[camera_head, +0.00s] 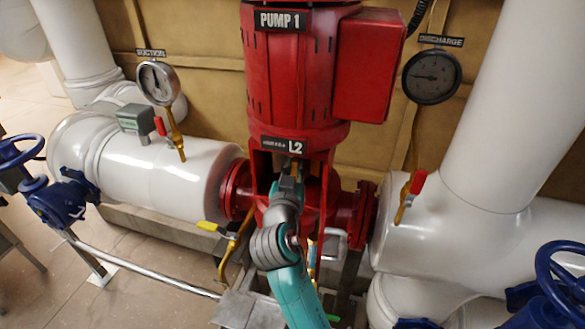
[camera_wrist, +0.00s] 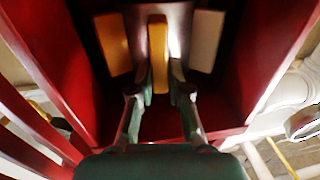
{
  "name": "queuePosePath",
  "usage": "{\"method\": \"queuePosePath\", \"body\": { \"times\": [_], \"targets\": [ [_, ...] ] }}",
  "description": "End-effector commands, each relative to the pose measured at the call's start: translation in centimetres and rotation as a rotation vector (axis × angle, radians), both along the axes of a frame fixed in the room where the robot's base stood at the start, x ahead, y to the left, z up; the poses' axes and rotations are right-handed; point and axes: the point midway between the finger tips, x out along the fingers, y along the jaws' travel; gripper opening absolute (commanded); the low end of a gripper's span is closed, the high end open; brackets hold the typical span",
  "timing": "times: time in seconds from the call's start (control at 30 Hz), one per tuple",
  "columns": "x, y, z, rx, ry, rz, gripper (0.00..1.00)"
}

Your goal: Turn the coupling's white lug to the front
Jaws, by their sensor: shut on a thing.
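In the wrist view, the coupling shows several lugs inside the red pump frame (camera_wrist: 73,80). A yellow-orange lug (camera_wrist: 157,52) stands in the middle, between my fingertips. A darker orange lug (camera_wrist: 113,44) is to its left. The white lug (camera_wrist: 206,40), greyish in the shade, is to its right and apart from my fingers. My gripper (camera_wrist: 160,82) is shut on the middle yellow-orange lug. In the head view my gripper (camera_head: 291,172) reaches into the frame opening below the L2 label (camera_head: 290,146). The coupling's far side is hidden.
Red frame walls stand close on both sides of my gripper. The red pump motor (camera_head: 295,80) is above. White pipes (camera_head: 160,165) run left and right, with a suction gauge (camera_head: 157,82), a discharge gauge (camera_head: 431,77) and blue handwheels (camera_head: 22,150).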

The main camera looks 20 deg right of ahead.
Motion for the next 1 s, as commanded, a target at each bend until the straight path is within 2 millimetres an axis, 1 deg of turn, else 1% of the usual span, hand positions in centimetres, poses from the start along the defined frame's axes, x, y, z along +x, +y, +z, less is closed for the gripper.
{"method": "queuePosePath", "body": {
  "times": [0.17, 0.2, 0.27, 0.57, 0.67, 0.77, 1.0],
  "targets": [
    [0.0, 0.0, 0.0, -0.001, 0.000, -0.001, 0.00],
    [0.0, 0.0, 0.0, -0.001, 0.000, -0.002, 0.26],
    [0.0, 0.0, 0.0, -0.001, 0.000, -0.002, 0.41],
    [0.0, 0.0, 0.0, -0.001, 0.000, -0.001, 0.42],
    [-0.4, 0.3, 0.0, -0.001, 0.000, -0.001, 0.42],
    [-1.4, 0.8, -0.1, 0.000, 0.001, -0.001, 0.42],
    [-5.5, 3.1, -0.1, -0.001, 0.000, 0.002, 0.42]
  ]
}}
